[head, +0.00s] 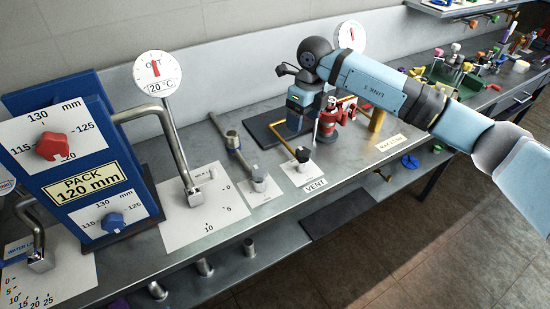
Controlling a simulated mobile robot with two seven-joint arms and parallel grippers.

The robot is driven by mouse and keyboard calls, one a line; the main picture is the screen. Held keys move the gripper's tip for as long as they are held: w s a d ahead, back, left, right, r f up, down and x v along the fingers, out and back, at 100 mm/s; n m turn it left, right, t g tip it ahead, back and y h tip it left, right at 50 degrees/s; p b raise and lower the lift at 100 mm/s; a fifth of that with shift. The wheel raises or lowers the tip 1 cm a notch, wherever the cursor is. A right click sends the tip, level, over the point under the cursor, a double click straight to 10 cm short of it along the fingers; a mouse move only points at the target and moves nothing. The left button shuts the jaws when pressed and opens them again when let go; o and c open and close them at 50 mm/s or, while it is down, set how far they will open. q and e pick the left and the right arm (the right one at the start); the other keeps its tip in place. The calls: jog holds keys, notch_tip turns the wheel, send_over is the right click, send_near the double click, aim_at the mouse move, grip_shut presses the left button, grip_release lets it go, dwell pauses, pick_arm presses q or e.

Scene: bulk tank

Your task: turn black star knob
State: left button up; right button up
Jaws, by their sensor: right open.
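The black star knob (302,154) stands on a short metal stem over the white plate marked VENT (314,184), at the middle of the bench. My right gripper (306,113) hangs at the end of the blue arm that comes in from the right. It is open, above and behind the knob in the picture, and apart from it. Its fingertips are small and hard to tell from the fittings behind. My left gripper is not in view.
A red fitting (327,120) and a brass post (377,119) stand close to my right gripper. Left of the knob are a lever valve (258,181), a bent metal pipe (178,150) and the blue PACK panel (91,187). A round dial (157,69) stands behind.

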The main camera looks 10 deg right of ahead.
aim_at(303, 152)
jog(key=shift+h, duration=0.5)
jog(key=f, duration=0.4)
jog(key=f+p, duration=0.1)
jog(key=f, duration=0.3)
jog(key=w+d+f, duration=0.1)
jog(key=f, duration=0.3)
jog(key=shift+f, duration=0.4)
jog(key=c, duration=0.9)
